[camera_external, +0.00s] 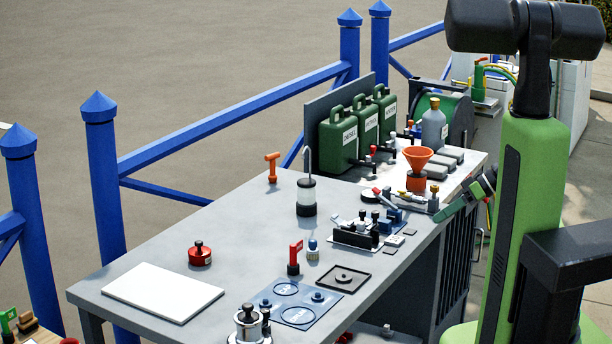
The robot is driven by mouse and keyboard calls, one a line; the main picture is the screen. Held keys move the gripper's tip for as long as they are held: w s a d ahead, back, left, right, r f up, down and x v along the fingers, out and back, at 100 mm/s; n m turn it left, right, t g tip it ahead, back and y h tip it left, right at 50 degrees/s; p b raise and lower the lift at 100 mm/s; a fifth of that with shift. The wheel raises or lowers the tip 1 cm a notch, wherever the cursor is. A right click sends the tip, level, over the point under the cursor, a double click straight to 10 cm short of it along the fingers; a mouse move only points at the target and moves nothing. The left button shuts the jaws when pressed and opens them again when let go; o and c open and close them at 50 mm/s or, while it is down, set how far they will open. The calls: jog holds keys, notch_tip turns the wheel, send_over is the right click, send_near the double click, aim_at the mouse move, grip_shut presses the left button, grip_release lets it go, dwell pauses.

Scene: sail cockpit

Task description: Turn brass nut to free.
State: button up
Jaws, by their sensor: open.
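Small brass-coloured fittings (433,203) stand at the right edge of the grey workbench, beside an orange funnel (418,157). Which of them is the brass nut is too small to tell. My gripper (447,211) is at the bench's right edge, just right of these fittings. It is open and looks empty, with its green finger pointing down and left.
The grey bench (240,225) carries a valve block (356,236), a red-handled tool (294,258), a pump bottle (307,197) and a white board (162,291). Green diesel cans (338,142) and a grey bottle (434,126) stand at the back. A blue railing (230,110) runs behind.

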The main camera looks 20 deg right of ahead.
jog(key=s+a+f+m+g+h+b, duration=0.2)
jog(key=s+a+f+m+h, duration=0.2)
jog(key=s+f+m+h, duration=0.5)
jog(key=shift+s+a+f+g+h, duration=0.35)
jog(key=shift+s+f+h, duration=0.35)
jog(key=shift+s, duration=0.35)
